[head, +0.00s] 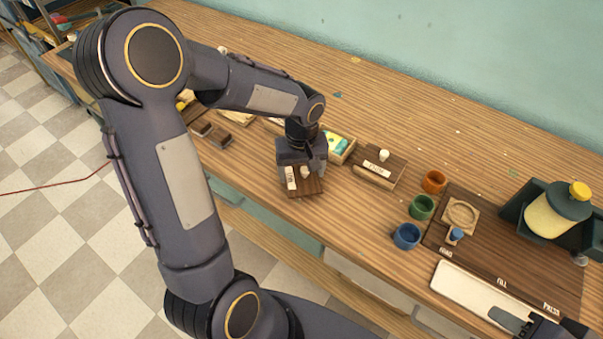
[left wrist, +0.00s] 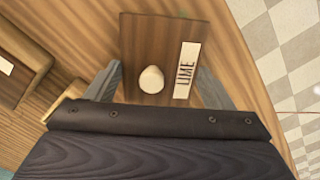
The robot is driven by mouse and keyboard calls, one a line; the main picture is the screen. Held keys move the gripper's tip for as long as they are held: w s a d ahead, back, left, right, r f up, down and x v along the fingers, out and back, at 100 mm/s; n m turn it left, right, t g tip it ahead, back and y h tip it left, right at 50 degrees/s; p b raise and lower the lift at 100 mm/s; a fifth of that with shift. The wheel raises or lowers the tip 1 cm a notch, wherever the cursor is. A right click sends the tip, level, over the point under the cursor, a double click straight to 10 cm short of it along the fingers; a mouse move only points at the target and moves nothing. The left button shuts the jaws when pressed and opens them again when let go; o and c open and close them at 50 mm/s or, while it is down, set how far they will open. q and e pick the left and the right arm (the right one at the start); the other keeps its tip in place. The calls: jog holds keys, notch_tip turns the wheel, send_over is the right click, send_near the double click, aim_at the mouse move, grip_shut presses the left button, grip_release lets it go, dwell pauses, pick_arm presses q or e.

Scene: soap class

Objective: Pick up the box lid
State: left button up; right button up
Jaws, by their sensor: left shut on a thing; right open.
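A dark brown wooden box lid (head: 303,186) with a pale round knob and a white label lies below my left gripper (head: 303,165) near the table's front edge. In the left wrist view the lid (left wrist: 150,40) reads LIME, and its knob (left wrist: 151,79) sits between the two fingers of my left gripper (left wrist: 158,85). The fingers are at the lid's two sides, shut on it. Whether the lid is clear of the table cannot be told. An open box (head: 348,149) with green and yellow contents is behind the gripper, partly hidden.
Another lidded, labelled box (head: 378,168) stands to the right. A white tray (head: 480,298) lies in front. Small brown pieces (head: 210,132) lie left.

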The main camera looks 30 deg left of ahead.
pick_arm(q)
jog(key=s+d+r, duration=0.1)
jog(key=r, duration=0.1)
jog(key=s+r, duration=0.1)
jog(key=r, duration=0.2)
jog(key=s+d+r, duration=0.1)
jog(key=s+r, duration=0.1)
jog(key=shift+d+r, duration=0.2)
jog(key=shift+d, duration=0.15)
jog(key=s+d+r, duration=0.4)
jog(key=s+d, duration=0.1)
jog(key=s, duration=0.2)
jog(key=n+p, duration=0.7)
jog(key=n, duration=0.2)
send_over(331, 141)
notch_tip(331, 141, down, 2)
jog(key=f, duration=0.1)
jog(key=shift+f+b, duration=2.25)
jog(key=shift+f, duration=0.55)
jog(key=shift+f+b, duration=0.45)
jog(key=shift+f, duration=0.05)
jog(key=o, duration=1)
jog(key=shift+o, duration=0.2)
